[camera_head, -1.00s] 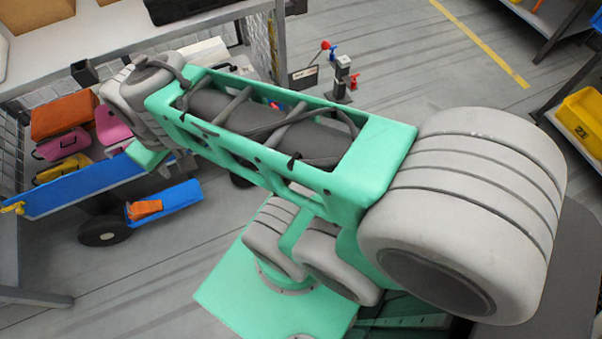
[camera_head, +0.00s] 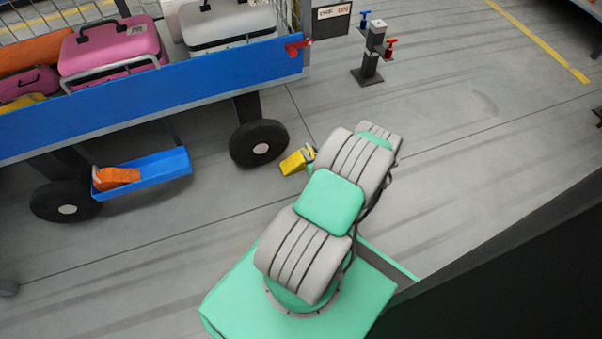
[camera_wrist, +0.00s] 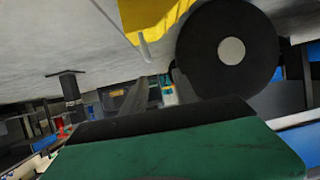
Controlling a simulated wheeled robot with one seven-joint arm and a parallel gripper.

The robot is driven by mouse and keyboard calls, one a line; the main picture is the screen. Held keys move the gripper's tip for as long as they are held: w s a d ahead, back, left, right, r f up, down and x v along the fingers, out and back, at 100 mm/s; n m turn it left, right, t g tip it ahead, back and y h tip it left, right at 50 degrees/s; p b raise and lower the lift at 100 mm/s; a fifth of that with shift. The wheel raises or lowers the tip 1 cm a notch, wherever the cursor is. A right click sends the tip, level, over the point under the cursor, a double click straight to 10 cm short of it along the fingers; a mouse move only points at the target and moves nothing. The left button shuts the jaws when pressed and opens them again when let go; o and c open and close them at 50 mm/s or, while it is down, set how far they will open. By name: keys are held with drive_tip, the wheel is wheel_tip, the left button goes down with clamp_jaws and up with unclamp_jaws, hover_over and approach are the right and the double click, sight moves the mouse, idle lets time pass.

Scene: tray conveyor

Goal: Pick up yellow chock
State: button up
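The yellow chock (camera_head: 296,161) is on the floor just right of the cart's right wheel in the head view. In the wrist view it shows at the top edge (camera_wrist: 150,14), partly cut off, close to the black wheel. My gripper shows in the wrist view as a green part with a black edge (camera_wrist: 165,122) along the bottom, apart from the chock in the picture. In the head view my arm reaches toward the chock and hides most of the gripper.
The blue cart (camera_head: 150,100) carries pink and grey cases. Its black wheel (camera_head: 258,143) stands beside the chock. An orange chock (camera_head: 116,178) lies in a low blue tray (camera_head: 160,172). A dark post with valves (camera_head: 371,60) stands behind. Floor to the right is clear.

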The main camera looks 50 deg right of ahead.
sight(308, 147)
drive_tip(key=shift+m+h, duration=0.3)
drive_tip(key=shift+h, duration=0.2)
drive_tip(key=w+d+f+b, duration=0.4)
drive_tip(key=f, duration=0.1)
drive_tip(key=shift+w+f, duration=0.15)
clamp_jaws()
idle(1.0)
